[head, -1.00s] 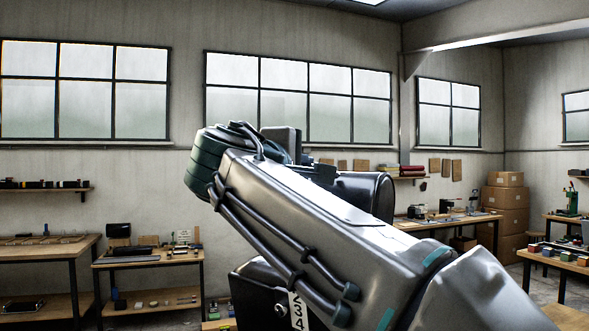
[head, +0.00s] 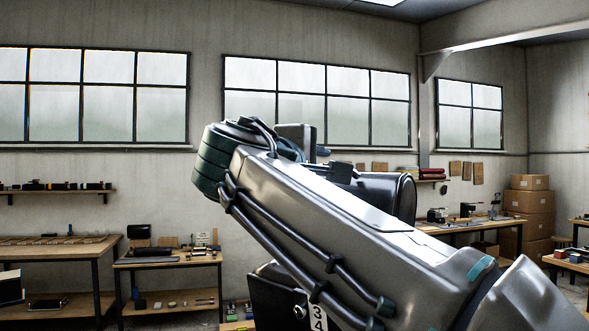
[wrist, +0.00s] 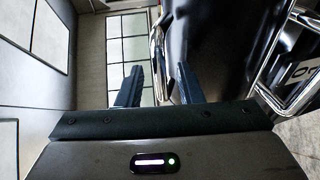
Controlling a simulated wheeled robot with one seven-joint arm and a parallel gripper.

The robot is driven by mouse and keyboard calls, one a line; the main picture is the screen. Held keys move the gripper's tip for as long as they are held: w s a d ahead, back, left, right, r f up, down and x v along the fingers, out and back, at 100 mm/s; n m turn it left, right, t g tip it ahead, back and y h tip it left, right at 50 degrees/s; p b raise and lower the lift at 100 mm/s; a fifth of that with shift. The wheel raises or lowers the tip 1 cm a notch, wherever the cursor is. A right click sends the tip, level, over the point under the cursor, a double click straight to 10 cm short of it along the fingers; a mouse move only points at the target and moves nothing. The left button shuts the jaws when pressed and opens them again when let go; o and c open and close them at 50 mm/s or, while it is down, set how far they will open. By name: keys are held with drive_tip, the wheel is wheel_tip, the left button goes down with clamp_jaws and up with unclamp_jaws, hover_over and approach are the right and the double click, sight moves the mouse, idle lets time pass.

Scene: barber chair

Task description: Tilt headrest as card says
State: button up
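The black barber chair is mostly hidden behind my arm in the head view. A dark rounded pad (head: 402,200), probably its headrest or upper back, shows beyond my arm. A dark lower part (head: 272,300) carries a white strip with numerals (head: 320,318), of which "34" is readable. In the wrist view, a glossy black padded surface (wrist: 218,45) stands just right of my gripper (wrist: 159,74), with chrome tubing (wrist: 286,62) beyond. Contact with the pad cannot be told. No readable instruction card shows.
Workbenches (head: 168,262) with tools stand along the back wall at left, and another bench (head: 465,222) stands at right. Stacked cardboard boxes (head: 530,205) stand in the right corner. Windows (head: 318,98) line the wall.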

drive_tip(key=b+v, duration=0.1)
drive_tip(key=v, duration=1)
drive_tip(key=shift+s+b, duration=0.3)
drive_tip(key=shift+s, duration=0.05)
drive_tip(key=shift+a+r, duration=0.1)
drive_tip(key=shift+r, duration=0.05)
